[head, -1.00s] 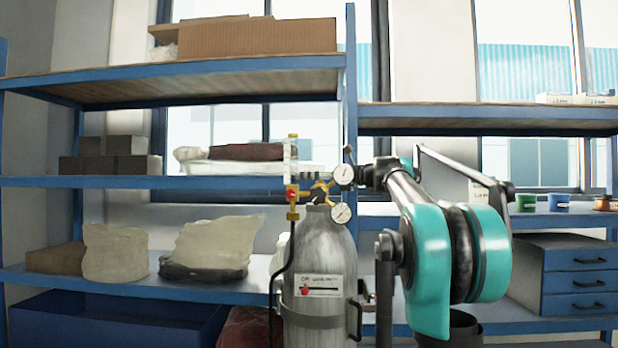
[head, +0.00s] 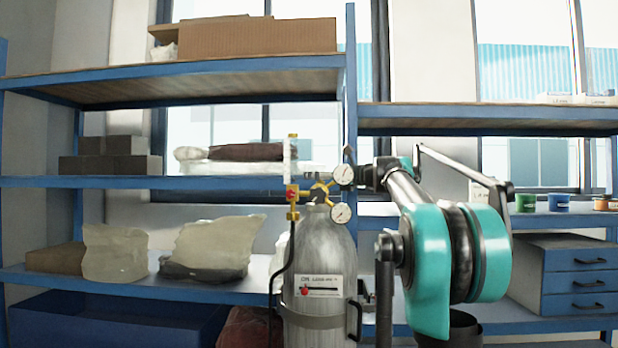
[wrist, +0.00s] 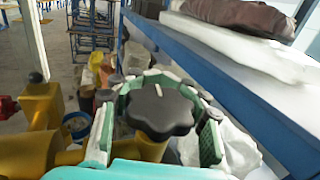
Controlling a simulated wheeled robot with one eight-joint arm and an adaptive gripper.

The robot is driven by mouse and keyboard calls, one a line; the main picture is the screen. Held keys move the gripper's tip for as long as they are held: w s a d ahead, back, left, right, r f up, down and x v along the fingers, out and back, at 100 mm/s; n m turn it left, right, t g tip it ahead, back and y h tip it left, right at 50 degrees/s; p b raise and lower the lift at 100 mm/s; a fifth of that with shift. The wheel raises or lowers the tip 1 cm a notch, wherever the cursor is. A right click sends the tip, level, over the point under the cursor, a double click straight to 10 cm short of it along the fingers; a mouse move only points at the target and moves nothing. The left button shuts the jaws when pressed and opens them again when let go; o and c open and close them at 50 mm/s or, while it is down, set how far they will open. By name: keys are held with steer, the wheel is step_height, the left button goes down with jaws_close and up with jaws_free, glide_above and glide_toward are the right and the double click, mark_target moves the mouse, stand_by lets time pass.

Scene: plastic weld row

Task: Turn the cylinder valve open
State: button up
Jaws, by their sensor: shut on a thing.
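The grey gas cylinder (head: 318,255) stands upright in front of the shelving in the head view. Brass valve fittings (head: 330,210) and two round gauges sit at its top. In the wrist view the black lobed valve knob (wrist: 160,108), with a pale mark on its top, sits on a brass stem. My gripper (wrist: 162,92) is shut on this knob, its green-padded fingers curving round both sides. In the head view my arm reaches in from the right, and the gripper is mostly hidden behind the upper gauge (head: 343,174).
Blue shelving (head: 120,182) holds bags, boxes and dark blocks behind the cylinder. A black hose (head: 270,290) hangs at its left. A blue drawer unit (head: 580,275) stands at right. In the wrist view a shelf edge (wrist: 220,80) runs close on the right.

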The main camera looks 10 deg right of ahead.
steer(key=shift+n+g+y, duration=0.3)
steer(key=shift+g, duration=0.1)
steer(key=n+g, duration=0.1)
steer(key=g, duration=0.1)
steer(key=s+n+g+y, duration=0.1)
steer(key=n+g+y, duration=0.1)
steer(key=g, duration=0.1)
steer(key=shift+s+a+n+g, duration=0.15)
steer(key=shift+a+n+g, duration=0.15)
steer(key=shift+n, duration=0.1)
steer(key=shift+s+n+g, duration=0.3)
steer(key=shift+n+g, duration=0.55)
steer(key=shift+g, duration=0.45)
steer(key=shift+s+n+g, duration=0.3)
steer(key=shift+n+g, duration=0.55)
steer(key=shift+g, duration=0.85)
steer(key=o, duration=1.3)
steer(key=shift+o, duration=0.2)
steer(key=shift+t, duration=0.7)
